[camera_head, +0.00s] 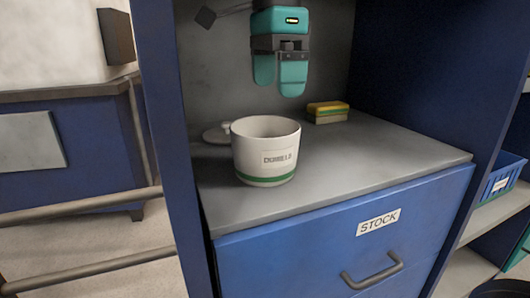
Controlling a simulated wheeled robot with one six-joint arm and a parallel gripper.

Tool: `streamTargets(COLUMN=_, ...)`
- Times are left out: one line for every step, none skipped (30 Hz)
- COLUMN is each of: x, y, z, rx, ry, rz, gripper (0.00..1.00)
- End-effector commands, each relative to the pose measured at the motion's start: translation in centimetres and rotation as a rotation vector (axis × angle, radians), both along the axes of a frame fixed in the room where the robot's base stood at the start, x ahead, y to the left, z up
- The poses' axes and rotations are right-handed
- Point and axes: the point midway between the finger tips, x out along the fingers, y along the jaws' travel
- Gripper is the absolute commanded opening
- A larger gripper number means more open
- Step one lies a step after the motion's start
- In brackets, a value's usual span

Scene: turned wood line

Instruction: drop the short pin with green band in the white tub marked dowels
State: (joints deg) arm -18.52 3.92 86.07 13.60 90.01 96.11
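The white tub (266,137) with a green stripe near its base stands upright on the grey counter top. Its label reads DOWELS, and its top is open. The part of its inside that shows looks empty; its floor is hidden. My gripper (279,82), with two teal fingers, points down above and slightly behind the tub, apart from it. The fingers look close together, with a narrow gap, and no pin shows between them. I cannot see the short pin with green band anywhere in this view.
A pale round lid with a knob (217,134) lies behind the tub at left. A yellow and green block (327,112) sits at the back. Blue side panels flank the counter (390,153); its right part is clear. A drawer labelled STOCK (350,245) is shut below.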

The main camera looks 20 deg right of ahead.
Motion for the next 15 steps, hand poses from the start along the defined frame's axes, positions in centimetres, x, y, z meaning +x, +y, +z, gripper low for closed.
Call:
streamTargets(x=0.0, y=0.0, z=0.0, rx=0.0, ry=0.0, rz=0.0, gripper=0.97)
streamTargets(x=0.0, y=0.0, z=0.0, rx=0.0, ry=0.0, rz=0.0, gripper=0.97)
streamTargets(x=0.0, y=0.0, z=0.0, rx=0.0, ry=0.0, rz=0.0, gripper=0.97)
streamTargets(x=0.0, y=0.0, z=0.0, rx=0.0, ry=0.0, rz=0.0, gripper=0.97)
streamTargets(x=0.0, y=0.0, z=0.0, rx=0.0, ry=0.0, rz=0.0, gripper=0.97)
streamTargets(x=0.0, y=0.0, z=0.0, rx=0.0, ry=0.0, rz=0.0, gripper=0.97)
streamTargets(x=0.0, y=0.0, z=0.0, rx=0.0, ry=0.0, rz=0.0, gripper=0.97)
streamTargets(x=0.0, y=0.0, z=0.1, rx=0.0, ry=0.0, rz=0.0, gripper=0.97)
streamTargets(x=0.0, y=0.0, z=0.2, rx=0.0, ry=0.0, rz=0.0, gripper=0.97)
streamTargets(x=0.0, y=0.0, z=0.3, rx=0.0, ry=0.0, rz=0.0, gripper=0.97)
streamTargets(x=0.0, y=0.0, z=0.5, rx=0.0, ry=0.0, rz=0.0, gripper=0.97)
streamTargets(x=0.0, y=0.0, z=0.7, rx=0.0, ry=0.0, rz=0.0, gripper=0.97)
streamTargets(x=0.0, y=0.0, z=1.0, rx=0.0, ry=0.0, rz=0.0, gripper=0.97)
streamTargets(x=0.0, y=0.0, z=1.3, rx=0.0, ry=0.0, rz=0.0, gripper=0.97)
streamTargets(x=0.0, y=0.0, z=1.8, rx=0.0, ry=0.0, rz=0.001, gripper=0.97)
